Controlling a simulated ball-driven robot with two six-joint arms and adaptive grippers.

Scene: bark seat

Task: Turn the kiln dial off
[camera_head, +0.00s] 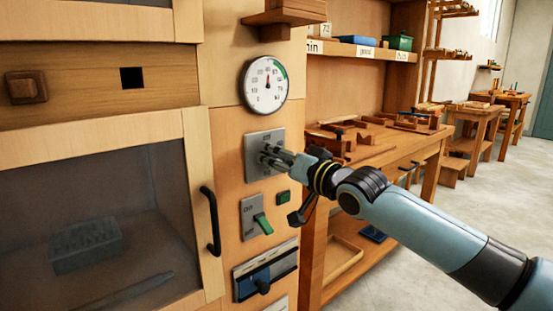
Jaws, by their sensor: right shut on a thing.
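The kiln dial's grey plate (254,147) is on the wooden panel in the head view, below a round white gauge (265,84). My right gripper (272,157) reaches in from the right and is shut on the dial knob at this plate. The gripper's fingers hide most of the knob, so its turned position cannot be read. My left gripper is not in view.
Below the dial are a grey switch plate with a green lever (263,223), a small green button (283,197) and a blue slider panel (265,272). A glass-fronted door with a black handle (210,220) is left. A wooden workbench (390,147) stands behind my right arm.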

